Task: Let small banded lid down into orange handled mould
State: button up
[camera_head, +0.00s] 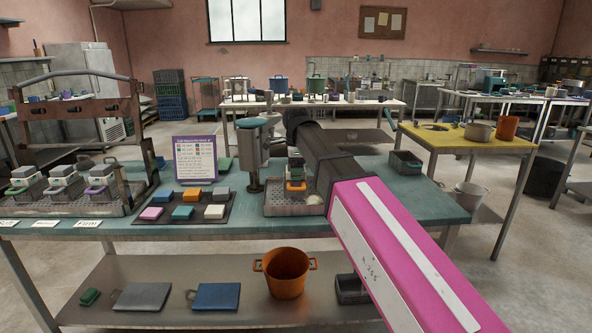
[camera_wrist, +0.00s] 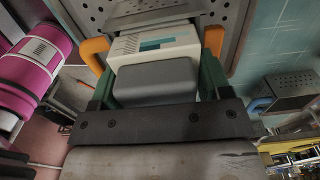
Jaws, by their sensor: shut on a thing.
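The small banded lid (camera_wrist: 155,42) is white with a teal band and a grey block-shaped grip (camera_wrist: 155,80) on top. My gripper (camera_wrist: 157,92) is shut on that grip, with a green finger on either side. The mould's orange handles (camera_wrist: 96,52) stand to the left and right of the lid in the wrist view. The lid lies between them in that view, but I cannot tell how deep it sits. In the head view the orange handled mould (camera_head: 296,187) is small, on a perforated metal tray (camera_head: 290,208), below my gripper (camera_head: 295,157). My arm partly covers this spot.
A purple-edged sign (camera_head: 196,158) and a dark board (camera_head: 187,207) with coloured blocks stand left of the tray. A rack with several moulds (camera_head: 62,200) is at far left. A metal press (camera_head: 253,150) stands close behind the mould. A grey bin (camera_head: 404,162) is at right.

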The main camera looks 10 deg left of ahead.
jog(key=o, duration=1)
jog(key=shift+o, duration=0.2)
notch_tip(320, 180, up, 10)
jog(key=shift+r, duration=0.4)
